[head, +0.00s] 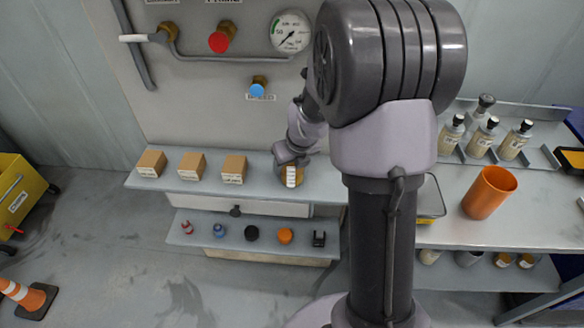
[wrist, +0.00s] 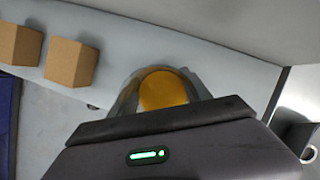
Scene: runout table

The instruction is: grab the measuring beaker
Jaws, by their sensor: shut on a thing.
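The measuring beaker (head: 292,179), amber with a white marked patch on its side, is at the right part of the upper wall shelf. My gripper (head: 291,166) is shut on it from above and behind. In the wrist view the beaker (wrist: 163,90) shows as a round amber top between the two fingers (wrist: 160,93). Its lower part is hidden there. I cannot tell whether its base touches the shelf.
Several cardboard boxes (head: 193,166) stand left of it on the upper shelf (head: 262,179). A lower shelf (head: 200,242) holds small parts. An orange cup (head: 489,192) and a tray of bottles (head: 540,157) are on the right bench. Gauge and valves are on the panel above.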

